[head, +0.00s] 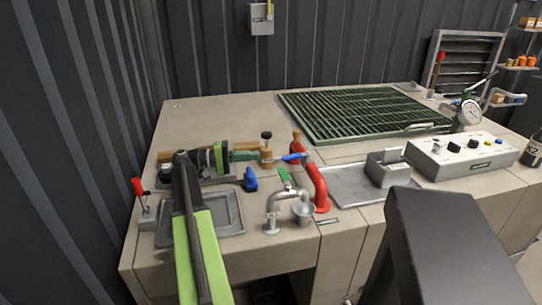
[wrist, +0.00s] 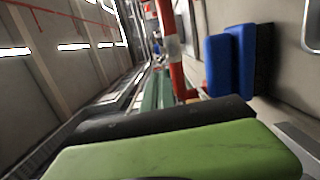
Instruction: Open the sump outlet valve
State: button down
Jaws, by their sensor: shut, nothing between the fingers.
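No label that I can read marks the sump outlet valve, so I cannot tell which fitting it is. A blue lever (head: 293,157) sits beside a red bent pipe (head: 318,187). A green lever (head: 285,176) stands above a silver bent pipe (head: 272,208). A brass fitting with a black knob (head: 266,135) is just right of my gripper (head: 226,156). My gripper is shut and empty, above the left part of the bench. In the wrist view its green and black parts (wrist: 165,140) fill the bottom, and a blue block (wrist: 216,62) is at upper right.
A red-handled lever (head: 138,187) stands at the bench's left edge. A grey tray (head: 232,222) lies below my arm. A green grating (head: 350,110) covers the back. A control box (head: 462,152) and a gauge (head: 468,112) are at the right.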

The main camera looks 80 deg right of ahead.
send_near(296, 156)
jog(key=s+d, duration=0.4)
jog(key=shift+w+f, duration=0.2)
jog(key=shift+w, duration=0.05)
